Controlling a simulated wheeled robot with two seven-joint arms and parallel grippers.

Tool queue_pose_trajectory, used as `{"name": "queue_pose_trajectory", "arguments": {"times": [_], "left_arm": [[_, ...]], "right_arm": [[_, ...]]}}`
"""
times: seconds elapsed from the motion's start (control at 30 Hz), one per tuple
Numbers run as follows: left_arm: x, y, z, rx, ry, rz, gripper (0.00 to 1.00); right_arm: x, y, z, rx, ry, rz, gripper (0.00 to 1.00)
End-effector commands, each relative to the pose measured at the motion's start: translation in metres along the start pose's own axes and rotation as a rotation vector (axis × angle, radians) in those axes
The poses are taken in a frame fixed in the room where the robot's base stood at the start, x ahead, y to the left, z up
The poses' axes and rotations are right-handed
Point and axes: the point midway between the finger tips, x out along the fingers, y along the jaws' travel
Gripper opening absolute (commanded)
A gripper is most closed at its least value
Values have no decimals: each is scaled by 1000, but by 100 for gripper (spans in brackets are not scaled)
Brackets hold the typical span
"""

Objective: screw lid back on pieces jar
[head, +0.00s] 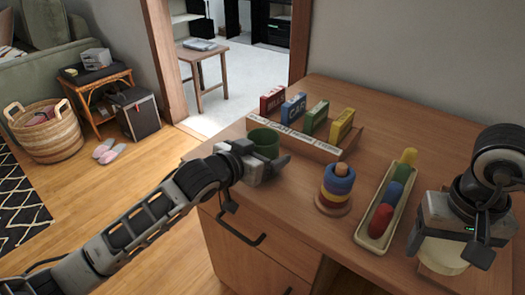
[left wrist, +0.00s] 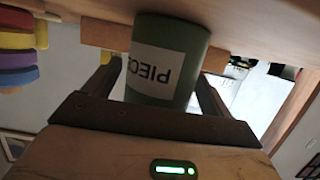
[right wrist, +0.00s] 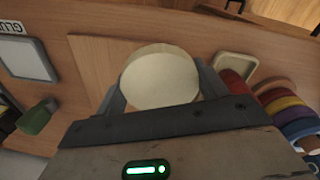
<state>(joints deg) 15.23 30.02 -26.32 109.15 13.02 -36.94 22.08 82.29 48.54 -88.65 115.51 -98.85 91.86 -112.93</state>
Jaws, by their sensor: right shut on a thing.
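The green jar (head: 265,139), with a white label that reads "PIEC" in the left wrist view (left wrist: 168,60), stands upright near the table's left edge with no lid on top. My left gripper (head: 272,168) is around it, one finger on each side; the fingers look open. My right gripper (right wrist: 160,90) is shut on a round cream lid-like piece (right wrist: 160,78). In the head view this cream piece (head: 441,257) is under the right gripper at the table's right front, over a wooden board. I cannot tell if it touches the board.
A wooden rack (head: 295,143) with several coloured boxes stands behind the jar. A ring stacker (head: 333,202) and a cream tray (head: 362,237) with coloured pieces lie between my grippers. The back right of the table (head: 385,120) is clear.

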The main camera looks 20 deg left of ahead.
Motion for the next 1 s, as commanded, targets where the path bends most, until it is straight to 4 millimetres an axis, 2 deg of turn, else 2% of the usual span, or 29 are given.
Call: {"name": "queue_pose_trajectory", "arguments": {"times": [0.23, 0.7, 0.83, 1.0], "left_arm": [[-7, -1, -3, 1, -2, -1, 84], [-100, 0, -2, 1, -4, 0, 84], [-114, 0, -3, 0, -2, 0, 84], [-121, 0, -4, 1, 0, 1, 84]], "right_arm": [[-2, 0, 0, 0, 0, 0, 29], [-12, 1, 0, 0, 0, 0, 29], [-13, 1, 0, 0, 0, 0, 29], [-13, 1, 0, 0, 0, 0, 29]]}}
